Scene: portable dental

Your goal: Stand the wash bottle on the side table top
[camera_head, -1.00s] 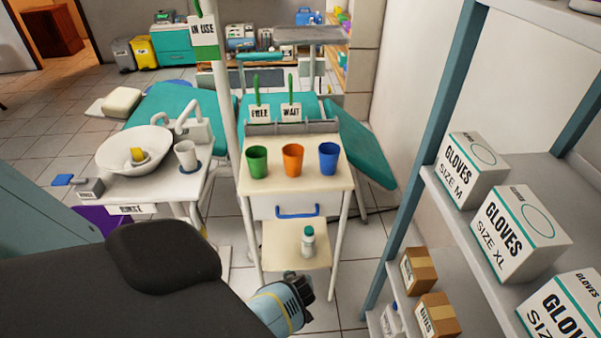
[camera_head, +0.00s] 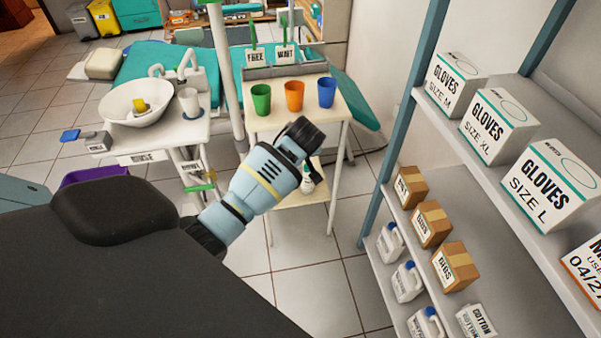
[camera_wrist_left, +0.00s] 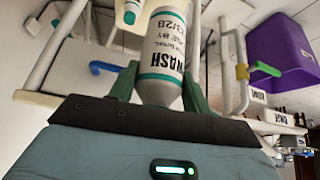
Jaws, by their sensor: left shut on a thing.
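The wash bottle (camera_wrist_left: 165,50), white with teal bands and the word WASH, is between the fingers of my left gripper (camera_wrist_left: 158,88) in the left wrist view. The gripper is shut on it. The lettering appears upside down in that view. In the head view my left gripper (camera_head: 306,140) is in front of the white table with cups; its wrist hides most of what it holds. The table's top (camera_head: 262,122) carries green, orange and blue cups along its middle. My right gripper is not in view.
A small white bottle (camera_head: 307,183) stands on the table's lower shelf (camera_head: 290,203). Left is a table with a basin (camera_head: 112,108) and a cup (camera_head: 189,103). Right is a shelf rack with glove boxes (camera_head: 498,127) and cartons (camera_head: 430,225). A purple bin (camera_head: 95,174) is at left.

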